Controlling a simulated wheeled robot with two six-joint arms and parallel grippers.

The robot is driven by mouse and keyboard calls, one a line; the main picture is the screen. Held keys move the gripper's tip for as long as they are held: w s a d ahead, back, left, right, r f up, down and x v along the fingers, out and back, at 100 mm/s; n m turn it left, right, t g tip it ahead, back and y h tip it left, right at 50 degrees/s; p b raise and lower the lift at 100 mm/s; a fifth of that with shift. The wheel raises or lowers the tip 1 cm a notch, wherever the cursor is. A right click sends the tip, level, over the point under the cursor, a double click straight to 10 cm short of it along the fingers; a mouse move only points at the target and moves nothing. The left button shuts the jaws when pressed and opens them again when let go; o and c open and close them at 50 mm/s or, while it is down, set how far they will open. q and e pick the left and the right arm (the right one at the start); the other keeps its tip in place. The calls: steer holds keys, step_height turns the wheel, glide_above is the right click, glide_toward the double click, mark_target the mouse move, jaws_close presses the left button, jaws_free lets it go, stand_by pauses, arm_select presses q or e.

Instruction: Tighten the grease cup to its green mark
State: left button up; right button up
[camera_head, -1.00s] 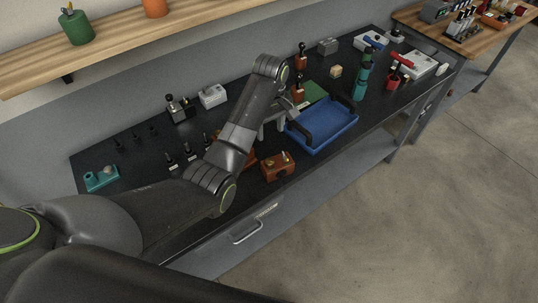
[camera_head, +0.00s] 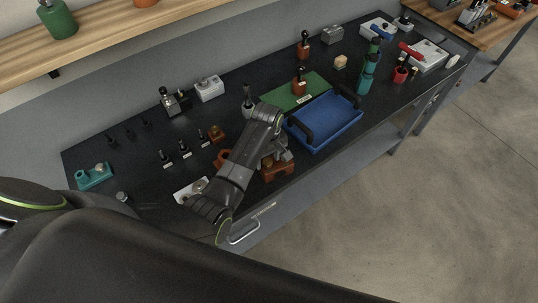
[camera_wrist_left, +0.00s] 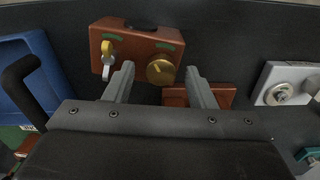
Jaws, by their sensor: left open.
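A red-brown box (camera_wrist_left: 135,42) with green marks on its face is ahead of my left gripper in the left wrist view. A round brass cap (camera_wrist_left: 160,70), which looks like the grease cup, sits low on its right side. A small lever with a yellow top (camera_wrist_left: 107,56) is on its left side. My left gripper (camera_wrist_left: 160,68) is open, and the brass cap appears between its fingertips; I cannot tell whether they reach around it. In the head view the box (camera_head: 278,172) is partly hidden by my left gripper (camera_head: 276,156). My right gripper is not in view.
A blue tray (camera_head: 325,124) with black handles stands right of the box, by a green mat (camera_head: 312,86). A second red-brown piece (camera_wrist_left: 212,96) and a grey-white plate with a round fitting (camera_wrist_left: 286,82) lie beside it. Black-handled tools (camera_head: 184,149) stand to the left.

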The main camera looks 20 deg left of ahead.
arm_select(q)
steer(key=shift+s, duration=0.1)
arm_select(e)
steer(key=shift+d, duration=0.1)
arm_select(q)
steer(key=shift+c, duration=0.5)
steer(key=c, duration=0.9)
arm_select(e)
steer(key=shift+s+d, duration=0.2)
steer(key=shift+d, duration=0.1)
arm_select(q)
steer(key=shift+m, duration=0.4)
steer(key=m, duration=0.4)
steer(key=shift+m, duration=1.4)
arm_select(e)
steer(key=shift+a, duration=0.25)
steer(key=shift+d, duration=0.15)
